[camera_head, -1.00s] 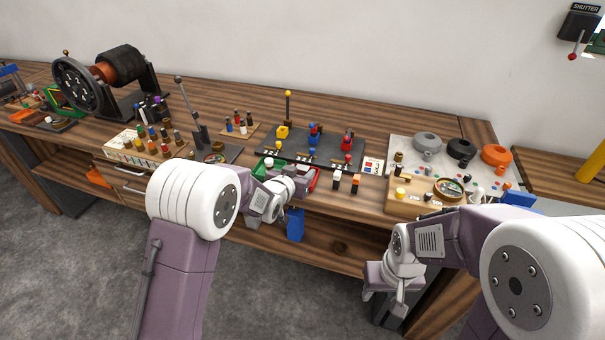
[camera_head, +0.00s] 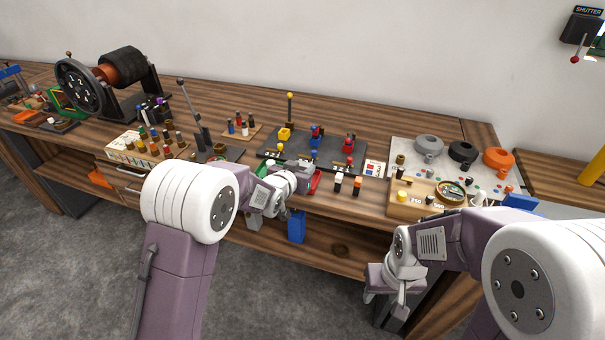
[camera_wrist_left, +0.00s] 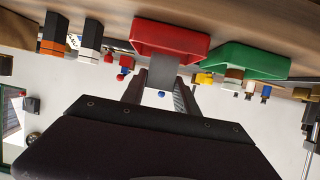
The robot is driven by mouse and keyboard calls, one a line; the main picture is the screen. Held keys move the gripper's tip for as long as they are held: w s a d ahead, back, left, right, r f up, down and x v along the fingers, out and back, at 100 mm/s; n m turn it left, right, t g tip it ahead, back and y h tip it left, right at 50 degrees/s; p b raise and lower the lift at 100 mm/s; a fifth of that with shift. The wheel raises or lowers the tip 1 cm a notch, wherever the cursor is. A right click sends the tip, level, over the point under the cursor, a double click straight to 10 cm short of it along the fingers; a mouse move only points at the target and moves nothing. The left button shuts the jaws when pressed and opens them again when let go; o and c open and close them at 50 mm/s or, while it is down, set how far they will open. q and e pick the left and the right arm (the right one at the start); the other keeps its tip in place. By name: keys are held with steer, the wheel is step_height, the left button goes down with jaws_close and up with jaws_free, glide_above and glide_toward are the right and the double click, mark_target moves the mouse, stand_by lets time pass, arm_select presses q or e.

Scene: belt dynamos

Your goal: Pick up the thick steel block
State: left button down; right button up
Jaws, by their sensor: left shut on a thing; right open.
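My left gripper (camera_head: 302,182) is at the bench's front edge, in front of the dark switch board. In the left wrist view my left gripper (camera_wrist_left: 160,94) is shut on a grey steel block (camera_wrist_left: 163,71), which shows between its two fingers. The block is close to a red holder (camera_wrist_left: 171,40) and overlaps it in that view; I cannot tell whether they touch. A green holder (camera_wrist_left: 240,61) is beside the red one. In the head view the held block is hidden by my gripper. My right gripper (camera_head: 392,293) is open and empty, low in front of the bench.
The dark board (camera_head: 330,152) with coloured levers stands behind my left gripper. Two small posts, white-and-black (camera_head: 338,182) and orange-and-black (camera_head: 357,185), are to its right. A blue block (camera_head: 296,227) shows below the bench edge. A wooden tray (camera_head: 412,211) is further right.

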arm_select(q)
step_height(320, 180, up, 3)
steer(key=shift+f, duration=0.15)
steer(key=d, duration=0.1)
steer(key=s+d+r, duration=0.2)
steer(key=shift+s+d, duration=0.2)
steer(key=shift+d, duration=0.2)
steer(key=s+d+r+p, duration=0.2)
steer(key=s+d+r, duration=0.2)
steer(key=d, duration=0.2)
steer(key=shift+r, duration=0.15)
